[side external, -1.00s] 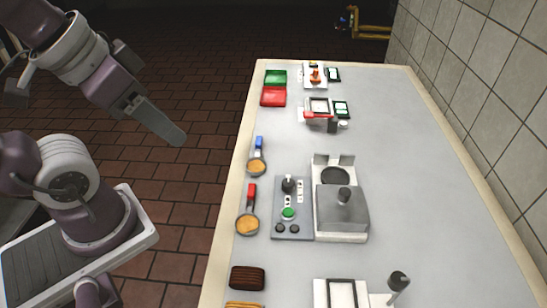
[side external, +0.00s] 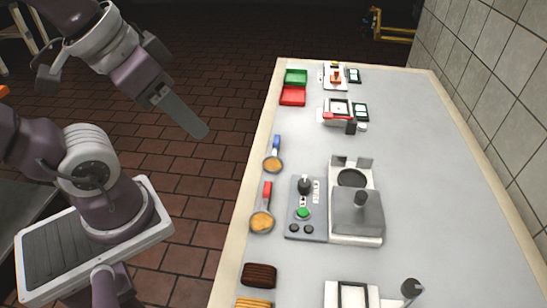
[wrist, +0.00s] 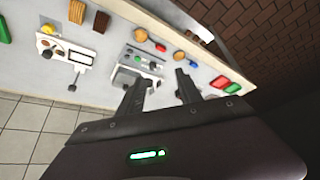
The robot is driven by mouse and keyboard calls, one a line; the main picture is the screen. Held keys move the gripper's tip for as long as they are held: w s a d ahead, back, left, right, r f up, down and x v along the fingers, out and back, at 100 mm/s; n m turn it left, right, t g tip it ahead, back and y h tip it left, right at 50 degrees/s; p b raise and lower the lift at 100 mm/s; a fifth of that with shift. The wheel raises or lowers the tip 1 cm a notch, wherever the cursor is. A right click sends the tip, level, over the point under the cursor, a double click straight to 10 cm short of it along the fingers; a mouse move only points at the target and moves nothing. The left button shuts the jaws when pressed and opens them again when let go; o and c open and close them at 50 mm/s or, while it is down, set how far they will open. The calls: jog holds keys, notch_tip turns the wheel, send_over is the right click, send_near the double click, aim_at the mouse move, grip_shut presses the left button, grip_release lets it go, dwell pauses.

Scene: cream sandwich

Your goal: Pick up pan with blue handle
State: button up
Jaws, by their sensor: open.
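The pan with the blue handle (side external: 273,165) lies on the counter near its left edge in the side view, its handle pointing to the far end. Its bowl holds something orange-yellow. It also shows in the wrist view (wrist: 179,55), beyond my fingertips. A similar pan with a red handle (side external: 262,222) lies nearer the camera. My gripper (side external: 193,122) is in the air left of the counter, apart from both pans. In the wrist view its two fingers (wrist: 161,80) are spread with nothing between them.
A grey control box (side external: 305,228) and a grey press-like machine (side external: 356,218) stand right of the pans. Green (side external: 296,76) and red (side external: 292,96) trays lie at the far left. A dark brown block (side external: 260,275) lies near the front. The counter's right side is clear.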

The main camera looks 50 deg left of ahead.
jog(key=w+a+n+g, duration=0.1)
jog(key=w+n, duration=0.1)
jog(key=w, duration=0.5)
jog(key=n+g, duration=0.4)
jog(key=n, duration=0.2)
send_over(277, 139)
jog(key=s+d, duration=0.1)
jog(key=d, duration=0.1)
notch_tip(277, 139, down, 16)
jog(key=shift+n+g, duration=0.3)
jog(key=shift+n, duration=0.1)
jog(key=f, duration=0.3)
jog(key=a+f, duration=0.1)
jog(key=f, duration=0.2)
jog(key=w+a+f, duration=0.1)
jog(key=f, duration=0.2)
jog(key=shift+f, duration=0.4)
grip_shut()
